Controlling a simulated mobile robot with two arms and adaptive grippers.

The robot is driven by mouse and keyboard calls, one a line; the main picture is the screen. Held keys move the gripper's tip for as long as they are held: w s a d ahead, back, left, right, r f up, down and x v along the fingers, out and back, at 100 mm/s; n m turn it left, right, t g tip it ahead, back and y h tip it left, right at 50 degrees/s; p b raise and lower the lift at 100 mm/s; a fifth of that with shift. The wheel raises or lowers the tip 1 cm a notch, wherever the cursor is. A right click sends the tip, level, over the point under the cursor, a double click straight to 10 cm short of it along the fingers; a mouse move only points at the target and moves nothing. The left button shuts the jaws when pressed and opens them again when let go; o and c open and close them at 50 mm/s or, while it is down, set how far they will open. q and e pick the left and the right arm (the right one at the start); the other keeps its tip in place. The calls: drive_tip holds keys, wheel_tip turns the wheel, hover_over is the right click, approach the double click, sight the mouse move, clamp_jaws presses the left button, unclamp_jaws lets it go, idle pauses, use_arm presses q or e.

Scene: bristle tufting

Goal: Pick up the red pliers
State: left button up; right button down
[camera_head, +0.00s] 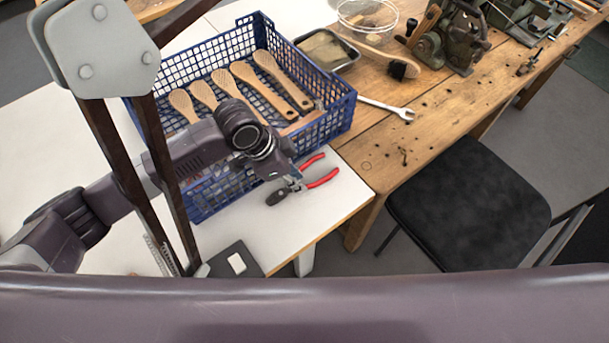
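The red pliers (322,179) lie on the white table at its right corner, just in front of the blue crate. Their two red handles point to the right, spread apart, and their jaw end is partly hidden by my gripper. My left arm comes in from the left across the crate's front. My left gripper (287,181) is low over the table, at the jaw end of the pliers. Its fingers are small and partly hidden by the wrist, so I cannot tell whether they are open or touching the pliers. My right gripper is not in view.
A blue crate (341,117) holds several wooden brush blanks (236,92). A wooden bench (375,150) adjoins on the right, with a wrench (388,108), a brush (395,65) and machines. A black stool (470,200) stands below. Dark uprights (160,150) rise at left.

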use_arm(q)
drive_tip(key=x, duration=0.2)
drive_tip(key=shift+w+d+f, duration=0.15)
drive_tip(key=shift+d, duration=0.15)
drive_tip(key=shift+f, duration=0.25)
clamp_jaws()
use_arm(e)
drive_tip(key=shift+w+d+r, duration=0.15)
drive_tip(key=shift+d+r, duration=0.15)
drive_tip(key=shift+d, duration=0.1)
